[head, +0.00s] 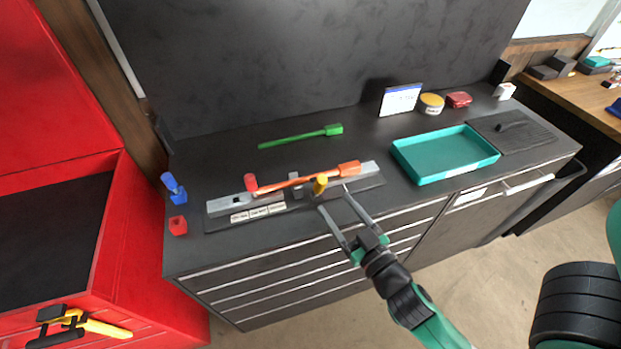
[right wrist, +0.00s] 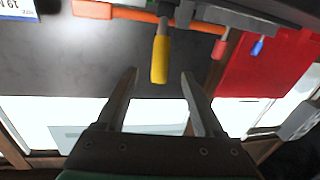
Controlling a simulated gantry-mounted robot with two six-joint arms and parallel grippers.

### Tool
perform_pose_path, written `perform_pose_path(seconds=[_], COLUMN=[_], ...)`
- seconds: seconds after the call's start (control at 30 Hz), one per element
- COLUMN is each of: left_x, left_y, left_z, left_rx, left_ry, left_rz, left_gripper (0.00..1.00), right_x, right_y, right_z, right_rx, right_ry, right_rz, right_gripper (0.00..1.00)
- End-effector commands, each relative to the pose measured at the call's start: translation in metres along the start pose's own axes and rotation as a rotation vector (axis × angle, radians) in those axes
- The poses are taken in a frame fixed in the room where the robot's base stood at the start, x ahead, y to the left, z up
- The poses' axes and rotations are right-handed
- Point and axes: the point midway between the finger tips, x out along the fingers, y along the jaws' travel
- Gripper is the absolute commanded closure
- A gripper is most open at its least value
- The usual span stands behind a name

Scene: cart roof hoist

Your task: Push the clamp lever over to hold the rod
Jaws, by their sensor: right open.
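An orange rod (head: 292,183) lies along a grey clamp fixture (head: 228,204) on the dark cart top; it also shows in the right wrist view (right wrist: 126,14). A lever with a yellow handle (head: 320,184) stands in front of the rod near the fixture's middle. In the right wrist view the yellow handle (right wrist: 160,60) is just beyond my fingertips, roughly centred between them. My right gripper (head: 334,199) is open and empty, at the front edge of the fixture, apart from the handle. My left gripper is not in view.
A green rod (head: 300,137) lies behind the fixture. A teal tray (head: 445,155) stands to the right, with a white card (head: 400,99), yellow tin (head: 431,103) and red item (head: 459,99) behind. A blue item (head: 173,187) and red block (head: 178,225) are at the left edge.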

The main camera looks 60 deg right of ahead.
Motion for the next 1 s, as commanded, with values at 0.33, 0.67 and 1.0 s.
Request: perform_pose_path(seconds=[0.33, 0.67, 1.0], left_x=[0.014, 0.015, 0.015], left_y=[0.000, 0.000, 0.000], left_z=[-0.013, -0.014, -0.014], left_rx=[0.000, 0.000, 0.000], left_ry=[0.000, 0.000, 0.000], left_rz=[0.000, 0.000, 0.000], left_gripper=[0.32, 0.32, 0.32], right_x=[0.063, 0.112, 0.115], right_y=[0.001, 0.000, -0.001], right_z=[-0.005, -0.002, -0.001], right_rx=[0.002, 0.002, 0.001], right_ry=[0.004, 0.003, 0.002], right_rz=[0.002, -0.001, -0.002], right_gripper=[0.31, 0.31, 0.42])
